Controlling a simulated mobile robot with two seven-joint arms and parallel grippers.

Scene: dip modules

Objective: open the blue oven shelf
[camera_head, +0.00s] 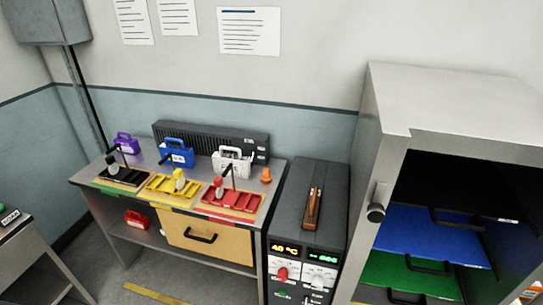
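The oven (395,95) is a tall grey cabinet at the right, and its front shows an open cavity. The blue oven shelf (420,236) lies inside, below a black shelf (475,180) and above a green shelf (395,274). A dark handle (430,268) sits at the front edge of the blue shelf. The blue shelf appears to lie within the cavity, not projecting past the front. A dark round knob (376,212) is on the oven's left front edge.
A dark instrument unit (325,180) with displays stands left of the oven. Further left is a workbench (275,185) with yellow and red trays, small coloured boxes and a wooden drawer (210,239).

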